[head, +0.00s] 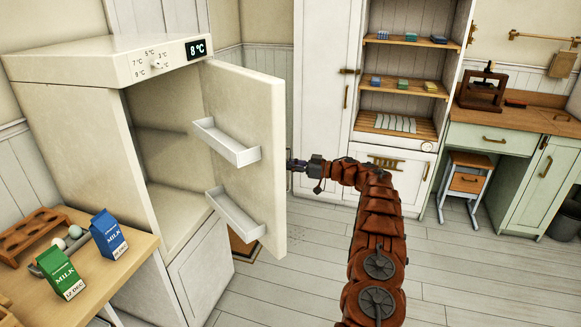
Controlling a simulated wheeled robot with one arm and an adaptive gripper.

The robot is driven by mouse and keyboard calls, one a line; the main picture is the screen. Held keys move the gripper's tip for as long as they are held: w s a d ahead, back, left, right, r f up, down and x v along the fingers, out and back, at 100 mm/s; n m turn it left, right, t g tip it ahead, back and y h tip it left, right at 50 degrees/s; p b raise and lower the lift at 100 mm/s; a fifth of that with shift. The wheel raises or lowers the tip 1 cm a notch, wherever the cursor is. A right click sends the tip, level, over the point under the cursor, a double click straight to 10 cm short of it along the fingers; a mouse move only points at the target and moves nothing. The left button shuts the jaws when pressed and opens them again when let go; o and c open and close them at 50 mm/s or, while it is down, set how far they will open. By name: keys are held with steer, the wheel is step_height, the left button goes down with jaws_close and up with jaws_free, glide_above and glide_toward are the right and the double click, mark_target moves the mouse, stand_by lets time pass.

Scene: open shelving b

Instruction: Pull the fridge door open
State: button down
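The fridge (70,120) is a cream cabinet at the left with a dial panel and a display reading 8°C. Its door (262,110) stands wide open, hinged at the right side of the opening, with two white door bins (228,143) on its inner face. The shelf space inside looks empty. My gripper (294,164) is at the outer side of the door, near its free edge, at mid height. The fingertips are partly hidden by the door edge. I cannot tell whether they hold a handle, and no handle is clearly visible.
A wooden table (125,263) at the lower left holds a green milk carton (62,272), a blue milk carton (108,235), eggs and a wooden egg rack (30,232). Open shelving (400,95) and a green counter (530,125) stand behind. The plank floor (290,290) in front is clear.

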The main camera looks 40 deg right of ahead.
steer(key=shift+w+d, duration=0.1)
steer(key=shift+d, duration=0.55)
steer(key=c, duration=1.1)
jaws_free()
steer(key=shift+d, duration=0.1)
steer(key=v, duration=0.7)
steer(key=shift+s, duration=0.3)
steer(key=shift+d, duration=0.1)
steer(key=shift+c, duration=0.4)
